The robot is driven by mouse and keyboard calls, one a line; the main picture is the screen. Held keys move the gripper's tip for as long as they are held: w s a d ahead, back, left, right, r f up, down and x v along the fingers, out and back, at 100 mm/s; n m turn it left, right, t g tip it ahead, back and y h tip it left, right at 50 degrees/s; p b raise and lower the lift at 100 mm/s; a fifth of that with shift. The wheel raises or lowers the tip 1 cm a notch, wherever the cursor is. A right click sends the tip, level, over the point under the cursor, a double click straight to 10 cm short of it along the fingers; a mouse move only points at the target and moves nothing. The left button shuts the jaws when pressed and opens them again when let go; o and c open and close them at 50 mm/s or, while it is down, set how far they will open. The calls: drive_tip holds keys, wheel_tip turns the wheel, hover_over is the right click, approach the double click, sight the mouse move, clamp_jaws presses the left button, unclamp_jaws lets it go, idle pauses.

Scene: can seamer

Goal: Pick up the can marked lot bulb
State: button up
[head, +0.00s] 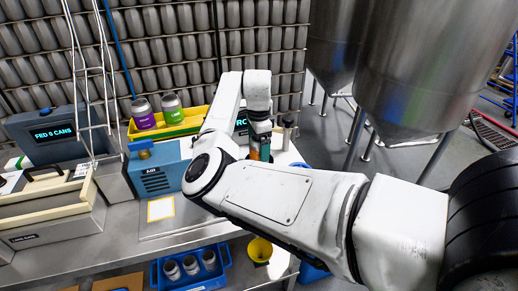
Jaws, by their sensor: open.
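My gripper (260,139) points down over the right part of the bench, with my forearm in front of much of it. An orange and teal item (264,153), perhaps a can, shows just below or between the fingers. I cannot tell whether they touch it. A purple can (143,114) and a green can (172,108) stand upright in a yellow tray (190,126) to the left. No lot marking can be read on any can, so I cannot tell which one is marked bulb.
A blue box machine (159,174) and a grey unit with a display (51,133) stand on the steel bench (120,250). A blue crate (215,277) with silver cans sits at the lower front near a yellow funnel-like cup (260,250). Steel tanks (420,60) stand behind right.

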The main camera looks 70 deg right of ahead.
drive_tip(key=shift+f, duration=0.55)
drive_tip(key=c, duration=1.2)
drive_tip(key=shift+o, duration=0.2)
drive_tip(key=shift+r, duration=0.1)
